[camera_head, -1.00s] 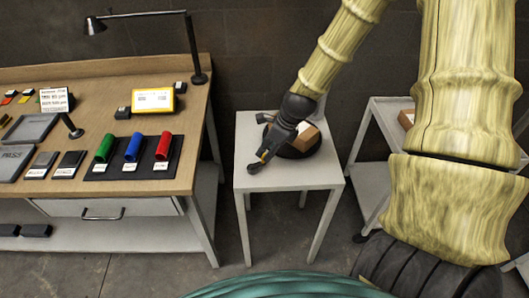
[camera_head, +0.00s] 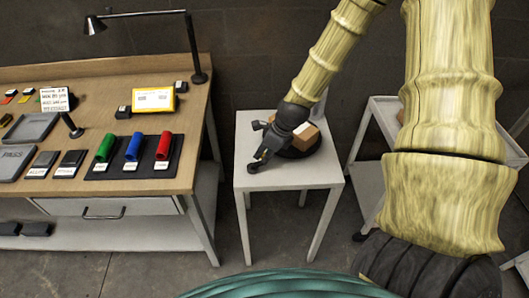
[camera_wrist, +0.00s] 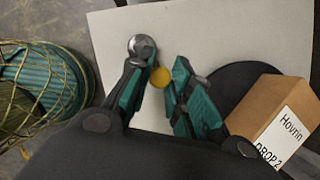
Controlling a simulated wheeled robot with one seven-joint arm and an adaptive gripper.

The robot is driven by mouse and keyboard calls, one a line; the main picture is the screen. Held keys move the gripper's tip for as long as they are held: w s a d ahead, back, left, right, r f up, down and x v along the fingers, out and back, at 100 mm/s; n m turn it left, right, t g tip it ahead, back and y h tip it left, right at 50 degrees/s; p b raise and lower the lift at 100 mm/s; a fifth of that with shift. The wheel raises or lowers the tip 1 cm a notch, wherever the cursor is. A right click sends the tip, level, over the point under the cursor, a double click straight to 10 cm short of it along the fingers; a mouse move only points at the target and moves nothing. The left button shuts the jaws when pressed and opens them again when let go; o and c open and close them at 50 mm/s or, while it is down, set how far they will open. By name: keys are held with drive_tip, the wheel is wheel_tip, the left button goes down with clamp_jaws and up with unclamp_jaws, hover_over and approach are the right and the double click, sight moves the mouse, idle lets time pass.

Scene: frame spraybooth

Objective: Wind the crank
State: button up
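A small white table (camera_head: 290,178) bears a dark round turntable (camera_head: 302,152) with a brown box on it. The turntable also shows in the wrist view (camera_wrist: 232,82). A round yellow knob (camera_wrist: 160,77), which looks like the crank's handle, shows in the wrist view. My gripper (camera_wrist: 166,63) has its teal-padded fingers apart, one on each side of the knob. I cannot tell whether either finger touches it. A shiny round metal part (camera_wrist: 140,46) shows by the left fingertip. In the head view my gripper (camera_head: 258,152) is low over the table's left half. The crank's arm is mostly hidden.
The brown box (camera_wrist: 268,106) carries a white label and stands close to the right of my gripper. A wooden bench (camera_head: 185,100) with a lamp and coloured cylinders stands at left. A light cart (camera_head: 372,180) stands at right. The table's front is clear.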

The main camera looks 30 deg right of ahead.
clamp_jaws()
drive_tip(key=shift+w, duration=0.1)
